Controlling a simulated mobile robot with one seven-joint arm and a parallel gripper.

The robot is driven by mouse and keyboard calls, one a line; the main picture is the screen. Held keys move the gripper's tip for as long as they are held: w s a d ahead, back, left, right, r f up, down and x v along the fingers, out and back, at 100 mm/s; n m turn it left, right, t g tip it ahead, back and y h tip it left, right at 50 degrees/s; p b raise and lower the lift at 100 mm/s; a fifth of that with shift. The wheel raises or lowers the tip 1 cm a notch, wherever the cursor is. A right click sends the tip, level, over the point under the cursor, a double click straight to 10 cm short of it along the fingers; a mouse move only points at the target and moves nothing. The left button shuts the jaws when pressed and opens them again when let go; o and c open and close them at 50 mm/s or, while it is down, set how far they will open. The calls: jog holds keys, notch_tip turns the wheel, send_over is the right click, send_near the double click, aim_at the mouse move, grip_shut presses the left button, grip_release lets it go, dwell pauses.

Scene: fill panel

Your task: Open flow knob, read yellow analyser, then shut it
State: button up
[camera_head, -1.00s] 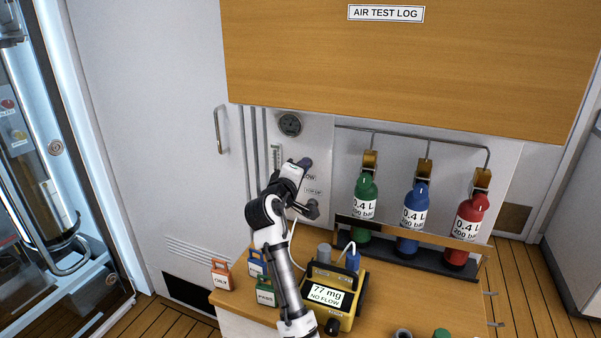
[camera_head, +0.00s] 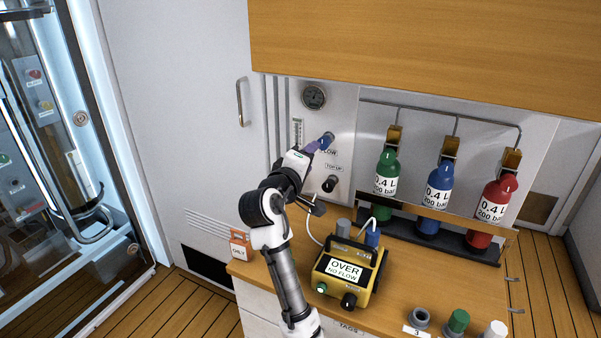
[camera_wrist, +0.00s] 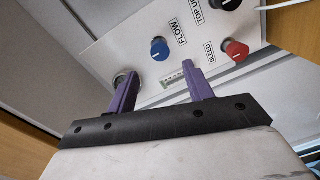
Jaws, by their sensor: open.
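The blue flow knob (camera_wrist: 159,49) sits on the white panel under the label FLOW in the wrist view. It lies beyond and between my two purple fingers, apart from them. My gripper (camera_wrist: 161,72) is open and empty. In the head view my gripper (camera_head: 317,146) is at the panel, in front of the flow knob (camera_head: 328,138), and partly covers that area. The yellow analyser (camera_head: 349,273) stands on the bench to the right of my arm. Its screen reads OVER, NO FLOW. A green lit button and a black knob show on its front.
A black TOP UP knob (camera_wrist: 231,4) and a red BLEED knob (camera_wrist: 236,50) are near the flow knob. A round gauge (camera_head: 313,96) is above. Green, blue and red bottles (camera_head: 498,200) stand to the right.

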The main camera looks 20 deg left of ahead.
jog(key=shift+s+r+b, duration=0.1)
jog(key=shift+s+b, duration=0.2)
jog(key=shift+s, duration=2.1)
